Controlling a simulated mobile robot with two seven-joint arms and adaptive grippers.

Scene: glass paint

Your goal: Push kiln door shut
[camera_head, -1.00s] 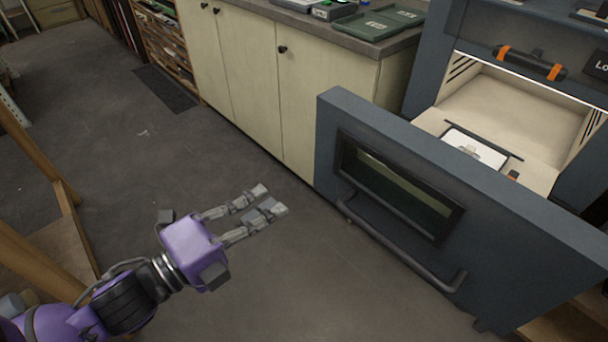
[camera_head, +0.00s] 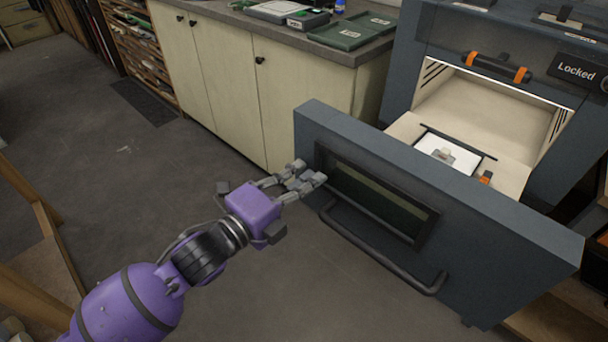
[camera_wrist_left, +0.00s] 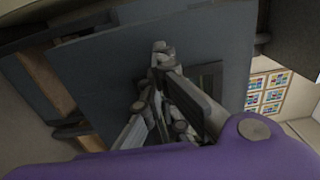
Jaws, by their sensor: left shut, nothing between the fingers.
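The kiln door (camera_head: 470,240) is a thick blue-grey slab with a dark window and a bar handle (camera_head: 375,250). It stands open in front of the kiln (camera_head: 400,75), whose pale chamber (camera_head: 490,108) is exposed. My left gripper (camera_head: 313,173) is shut and empty, its fingertips at the left part of the door's outer face, near the window's left edge and above the handle. In the left wrist view the fingers (camera_wrist_left: 160,60) point at the blue-grey door panel (camera_wrist_left: 110,70); I cannot tell whether they touch it. My right gripper is not in view.
A white tile (camera_head: 448,153) with a small piece on it lies on the pull-out shelf inside the door. A sign reading "Locked" (camera_head: 577,72) is on the kiln. Cream cabinets (camera_head: 240,80) stand to the left. The floor (camera_head: 120,185) there is clear.

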